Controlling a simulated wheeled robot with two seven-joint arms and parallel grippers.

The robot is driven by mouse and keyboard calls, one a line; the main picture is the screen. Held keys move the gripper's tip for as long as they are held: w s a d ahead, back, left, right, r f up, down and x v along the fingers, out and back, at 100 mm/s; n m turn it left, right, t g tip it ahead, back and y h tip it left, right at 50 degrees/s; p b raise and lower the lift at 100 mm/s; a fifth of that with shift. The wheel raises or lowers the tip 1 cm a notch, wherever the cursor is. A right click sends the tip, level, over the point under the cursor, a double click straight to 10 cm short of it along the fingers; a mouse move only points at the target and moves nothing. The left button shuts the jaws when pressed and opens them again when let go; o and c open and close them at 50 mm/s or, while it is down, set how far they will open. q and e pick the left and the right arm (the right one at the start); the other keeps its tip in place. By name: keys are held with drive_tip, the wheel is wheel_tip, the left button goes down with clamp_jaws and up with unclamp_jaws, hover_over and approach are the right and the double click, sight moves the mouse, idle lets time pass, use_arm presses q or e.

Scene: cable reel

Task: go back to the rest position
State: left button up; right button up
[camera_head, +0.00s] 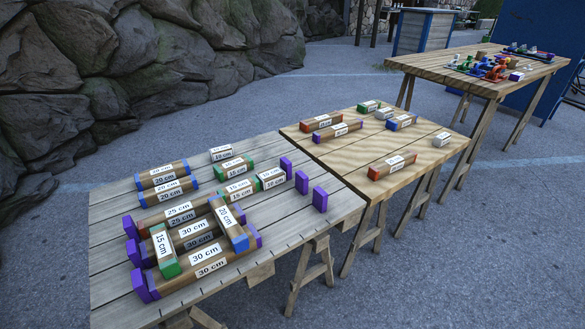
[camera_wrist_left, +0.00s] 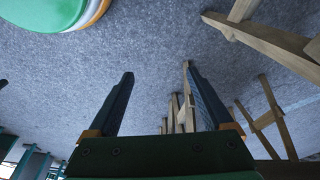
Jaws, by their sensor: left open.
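My left gripper (camera_wrist_left: 158,70) shows in the left wrist view with its two dark fingers wide apart and nothing between them. It hangs over grey paving, clear of the wooden trestle legs to its right. Neither gripper shows in the head view, and my right gripper is in no view.
In the head view, a grey plank table (camera_head: 110,240) bears several labelled wooden bars, some stacked crosswise, and purple blocks. A lighter table (camera_head: 345,155) adjoins it, with more bars. A third table (camera_head: 450,75) stands far right. Rocks (camera_head: 130,60) line the left. A green round thing (camera_wrist_left: 45,12) is nearby.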

use_arm(q)
drive_tip(key=s+a+f+n+y, duration=0.1)
drive_tip(key=s+f+n, duration=0.15)
drive_tip(key=s, duration=0.45)
drive_tip(key=s+a+f+n+g, duration=0.15)
drive_tip(key=s+f, duration=0.25)
drive_tip(key=s, duration=0.4)
drive_tip(key=s+a+f+n+t+y, duration=0.1)
drive_tip(key=s+a+f, duration=0.15)
drive_tip(key=s, duration=0.45)
wheel_tip(320, 180, up, 13)
drive_tip(key=s+d+p, duration=0.1)
drive_tip(key=s+p, duration=0.1)
drive_tip(key=p, duration=1.1)
drive_tip(key=shift+s+n, duration=0.3)
drive_tip(key=shift+n, duration=0.1)
drive_tip(key=shift+g, duration=0.25)
